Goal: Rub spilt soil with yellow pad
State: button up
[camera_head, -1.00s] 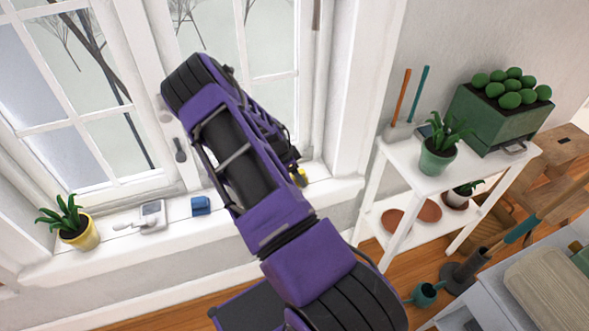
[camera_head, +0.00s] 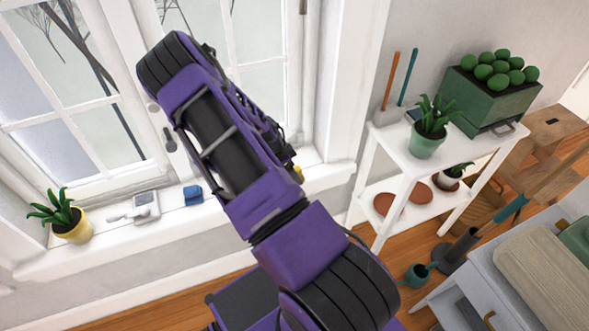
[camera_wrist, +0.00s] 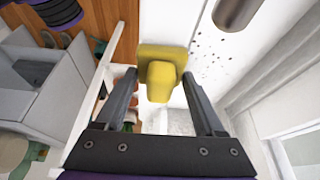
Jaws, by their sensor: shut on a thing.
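The yellow pad (camera_wrist: 173,52) is a flat block with a raised grip, seen in the wrist view. My gripper (camera_wrist: 160,77) is shut on its grip, one finger on each side. The pad is over the white window sill (camera_wrist: 206,18); I cannot tell whether its underside touches it. Spilt soil (camera_wrist: 207,45) shows as scattered dark specks on the white surface just right of the pad. In the head view my arm hides the gripper and the soil; only a small yellow bit of the pad (camera_head: 298,173) shows beside the arm.
On the sill's left part are a yellow-potted plant (camera_head: 66,220), a pale device (camera_head: 145,205) and a blue item (camera_head: 193,195). A white shelf (camera_head: 398,150) with plants stands right of the sill. A grey cylinder (camera_wrist: 240,12) juts in near the soil.

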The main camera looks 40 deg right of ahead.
jog(key=shift+w+a+f, duration=0.15)
jog(key=shift+a, duration=0.6)
jog(key=shift+w, duration=0.15)
jog(key=shift+w+d+b, duration=0.2)
jog(key=shift+w+b, duration=0.2)
jog(key=shift+w, duration=0.2)
jog(key=shift+w+d+b, duration=0.15)
jog(key=shift+w+b, duration=0.2)
jog(key=shift+w, duration=0.2)
jog(key=shift+w+d, duration=0.15)
jog(key=shift+w, duration=0.3)
